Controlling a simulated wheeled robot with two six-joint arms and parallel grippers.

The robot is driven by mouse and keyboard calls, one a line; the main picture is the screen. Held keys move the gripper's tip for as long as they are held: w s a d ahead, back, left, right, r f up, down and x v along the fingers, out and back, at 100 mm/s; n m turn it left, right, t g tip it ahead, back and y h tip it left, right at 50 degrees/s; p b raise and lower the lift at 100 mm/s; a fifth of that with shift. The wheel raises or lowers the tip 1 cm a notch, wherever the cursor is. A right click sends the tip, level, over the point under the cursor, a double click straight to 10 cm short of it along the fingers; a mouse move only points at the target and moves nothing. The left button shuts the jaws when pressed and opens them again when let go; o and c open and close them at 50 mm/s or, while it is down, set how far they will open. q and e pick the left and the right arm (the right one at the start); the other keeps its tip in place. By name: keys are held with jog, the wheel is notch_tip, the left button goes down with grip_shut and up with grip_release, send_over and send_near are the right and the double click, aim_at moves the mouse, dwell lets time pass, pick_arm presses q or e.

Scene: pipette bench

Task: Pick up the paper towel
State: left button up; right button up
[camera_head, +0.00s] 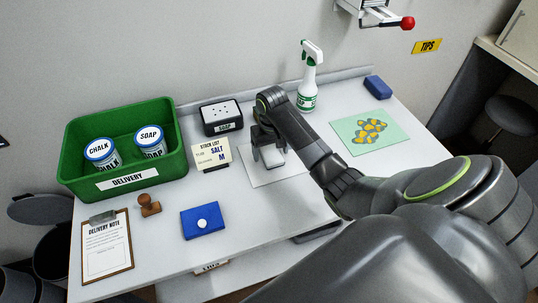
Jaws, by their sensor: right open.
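A flat white sheet (291,168), which looks like the paper towel, lies on the middle of the white bench. My right gripper (269,154) points down over its back left part, with the jaws open. A small pale grey-white piece shows between and below the fingers; I cannot tell whether it is a folded part of the towel or something else. The gripper and forearm hide part of the sheet, and I cannot tell whether the fingers touch it. My left gripper is not in view.
Left of the gripper stand a stock list card (211,154) and a black soap box (221,117). A spray bottle (308,88) stands behind my forearm. A green mat (351,138) lies right. A green delivery crate (75,163), stamp (149,206) and blue pad (216,231) are left.

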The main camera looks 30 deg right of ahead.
aim_at(271, 153)
jog(key=c, duration=1.1)
notch_tip(271, 153, up, 5)
jog(key=shift+w+f, duration=0.1)
jog(key=shift+c, duration=0.2)
jog(key=shift+r+p, duration=2.15)
jog(key=shift+r, duration=0.5)
jog(key=o, duration=0.5)
jog(key=c, duration=0.4)
jog(key=shift+a, duration=0.1)
